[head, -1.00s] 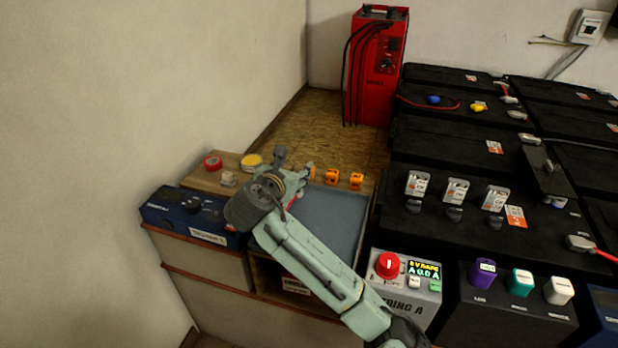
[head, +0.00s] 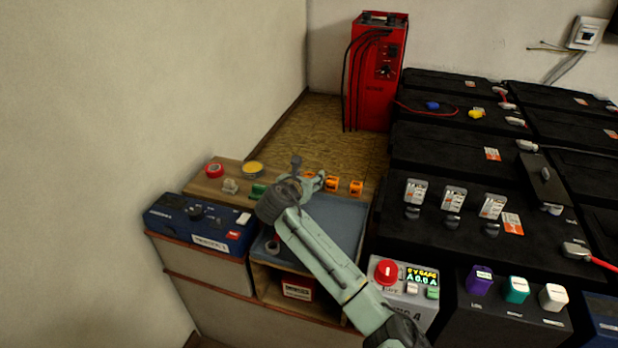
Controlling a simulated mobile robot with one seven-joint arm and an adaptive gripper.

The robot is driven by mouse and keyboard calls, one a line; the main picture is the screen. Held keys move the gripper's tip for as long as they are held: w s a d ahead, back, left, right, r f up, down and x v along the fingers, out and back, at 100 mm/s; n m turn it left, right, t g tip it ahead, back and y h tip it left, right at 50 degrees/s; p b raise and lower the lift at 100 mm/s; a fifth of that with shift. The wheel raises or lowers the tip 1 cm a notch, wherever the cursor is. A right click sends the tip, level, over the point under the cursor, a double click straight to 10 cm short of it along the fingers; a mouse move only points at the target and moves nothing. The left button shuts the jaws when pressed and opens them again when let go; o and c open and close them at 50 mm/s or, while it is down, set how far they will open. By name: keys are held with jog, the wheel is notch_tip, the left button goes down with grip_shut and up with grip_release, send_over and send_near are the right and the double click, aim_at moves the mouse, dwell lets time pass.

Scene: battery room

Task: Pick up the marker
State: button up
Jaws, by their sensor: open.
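I cannot make out a marker for certain in the head view; my arm hides part of the worktop. My gripper (head: 314,182) is small and partly hidden by my own wrist. It is open, over the far part of the blue-grey mat (head: 345,212), just left of the orange pieces. I see nothing held in it. A small green item (head: 258,191) lies left of my wrist on the wooden strip; its kind is unclear.
A red tape roll (head: 213,170), a yellow-topped disc (head: 253,169) and a small pale item (head: 230,186) sit at the left. Orange pieces (head: 356,188) stand behind the mat. A dark ring (head: 272,246) lies at its near left. Black batteries (head: 440,150) fill the right.

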jog(key=shift+c, duration=0.4)
jog(key=c, duration=0.9)
jog(key=shift+c, duration=0.3)
